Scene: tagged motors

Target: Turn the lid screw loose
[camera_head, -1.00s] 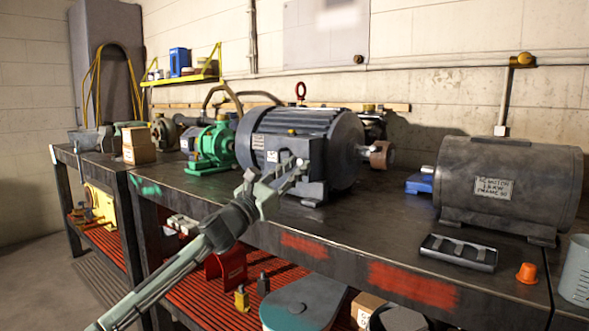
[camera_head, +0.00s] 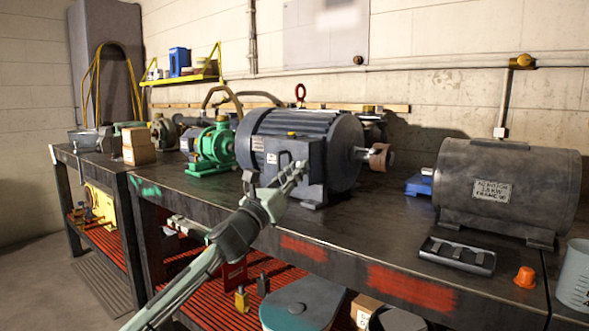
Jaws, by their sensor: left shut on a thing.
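The large blue-grey motor (camera_head: 335,135) stands on the bench with a terminal box (camera_head: 312,184) on its near side. The box lid faces me and carries small labels. My left gripper (camera_head: 302,167) reaches up from the lower left to the lid, its fingertips at the lid's right part. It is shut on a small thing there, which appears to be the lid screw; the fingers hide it. My right gripper is not in view.
A green pump (camera_head: 213,150) stands left. The bench front between is clear.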

